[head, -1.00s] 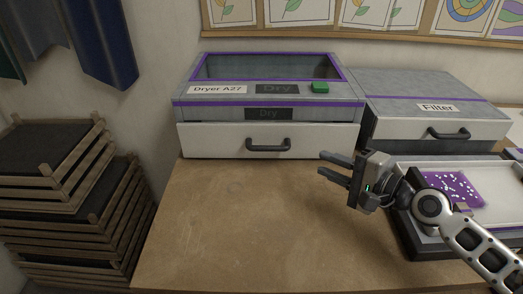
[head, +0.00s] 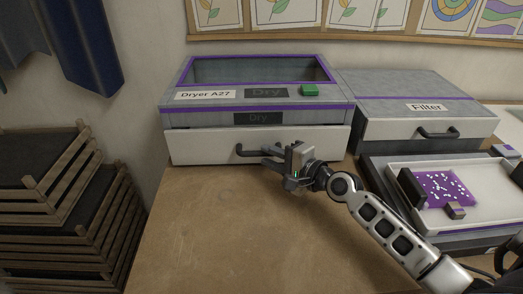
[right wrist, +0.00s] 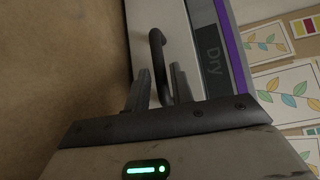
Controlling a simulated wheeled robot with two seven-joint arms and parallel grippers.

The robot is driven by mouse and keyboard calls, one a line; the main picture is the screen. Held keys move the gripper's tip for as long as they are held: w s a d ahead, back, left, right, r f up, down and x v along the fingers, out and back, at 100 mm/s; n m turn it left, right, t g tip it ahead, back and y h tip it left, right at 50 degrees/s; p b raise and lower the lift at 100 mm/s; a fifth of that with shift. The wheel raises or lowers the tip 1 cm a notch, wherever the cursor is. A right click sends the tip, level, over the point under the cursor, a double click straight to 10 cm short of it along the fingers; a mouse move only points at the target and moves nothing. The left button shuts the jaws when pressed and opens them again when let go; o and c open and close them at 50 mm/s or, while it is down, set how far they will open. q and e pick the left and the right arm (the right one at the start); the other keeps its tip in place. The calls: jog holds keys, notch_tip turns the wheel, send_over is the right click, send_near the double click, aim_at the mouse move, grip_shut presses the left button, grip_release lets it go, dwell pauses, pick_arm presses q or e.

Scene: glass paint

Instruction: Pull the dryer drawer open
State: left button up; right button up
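The dryer (head: 262,95), a grey box with purple trim, stands at the back of the table. Its white drawer front (head: 205,147) looks shut below the dark "Dry" panel. The black bar handle (head: 250,152) is on the drawer front. My right gripper (head: 272,158) is at the right part of this handle. In the right wrist view the handle (right wrist: 157,48) passes between the two fingers of my right gripper (right wrist: 160,82). The fingers are apart, and no firm clamp on the bar shows. My left gripper is not in view.
A grey filter box (head: 385,129) stands right of the dryer. In front of it is a tray (head: 400,228) with a purple, white-spotted sheet (head: 440,184). Wooden racks (head: 75,215) are stacked at the left. The table (head: 200,240) before the drawer is clear.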

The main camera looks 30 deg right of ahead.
aim_at(263, 155)
jog(key=shift+x, duration=1.7)
grip_shut()
jog(key=shift+s+a, duration=0.1)
jog(key=shift+s, duration=0.05)
